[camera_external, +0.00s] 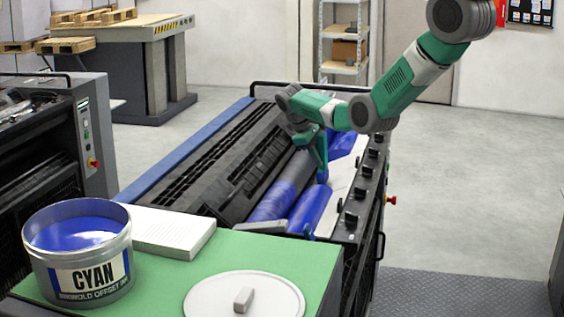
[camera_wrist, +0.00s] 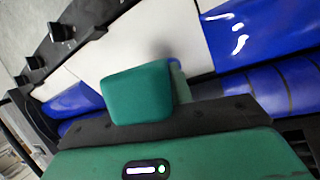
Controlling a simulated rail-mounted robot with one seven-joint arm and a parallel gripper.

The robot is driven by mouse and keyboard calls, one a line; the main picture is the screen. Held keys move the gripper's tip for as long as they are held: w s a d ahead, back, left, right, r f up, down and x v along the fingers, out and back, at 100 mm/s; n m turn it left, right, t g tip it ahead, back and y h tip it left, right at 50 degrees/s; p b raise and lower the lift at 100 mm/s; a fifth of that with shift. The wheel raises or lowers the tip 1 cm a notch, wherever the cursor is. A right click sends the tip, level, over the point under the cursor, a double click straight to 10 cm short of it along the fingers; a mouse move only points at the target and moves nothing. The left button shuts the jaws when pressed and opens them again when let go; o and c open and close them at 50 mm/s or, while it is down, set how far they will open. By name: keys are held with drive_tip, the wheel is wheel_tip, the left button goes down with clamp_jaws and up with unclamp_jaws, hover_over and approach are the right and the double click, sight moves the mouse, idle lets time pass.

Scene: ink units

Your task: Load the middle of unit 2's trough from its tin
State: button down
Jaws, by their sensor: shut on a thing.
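The tin (camera_external: 92,277), labelled CYAN, stands open with blue ink inside on the green top at front left. The trough (camera_external: 341,184) lies along the right side of the middle ink unit. Its pale plate shows bare between blue ink at the far end and the near end; in the wrist view the pale plate (camera_wrist: 112,45) also has blue on both sides. My gripper (camera_external: 322,172) is low over the trough and rollers, around the middle to far part. It is shut on a tool that its fingers mostly hide; I cannot tell whether the tool touches the trough.
Dark rollers (camera_external: 288,180) with blue ink lie left of the trough. A row of black knobs (camera_external: 350,219) lines the right edge. A round pale lid (camera_external: 244,301) and a paper stack (camera_external: 162,230) lie on the green top (camera_external: 200,266). Another unit (camera_external: 45,150) stands at left.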

sight(319, 142)
wheel_tip(319, 142, up, 5)
drive_tip(key=p, duration=0.5)
drive_tip(key=shift+f, duration=0.2)
drive_tip(key=shift+w+f+b, duration=0.25)
drive_tip(key=shift+w+b, duration=0.05)
drive_tip(key=shift+b, duration=0.4)
drive_tip(key=w+d+f+b, duration=0.1)
drive_tip(key=w+b, duration=0.6)
drive_tip(key=b, duration=0.3)
drive_tip(key=w+d+f+b, duration=0.1)
drive_tip(key=w+d+b, duration=0.1)
drive_tip(key=w+b, duration=0.6)
drive_tip(key=shift+f+b, duration=0.35)
drive_tip(key=shift+b, duration=1.15)
drive_tip(key=shift+f+b, duration=0.5)
drive_tip(key=shift+f, duration=0.2)
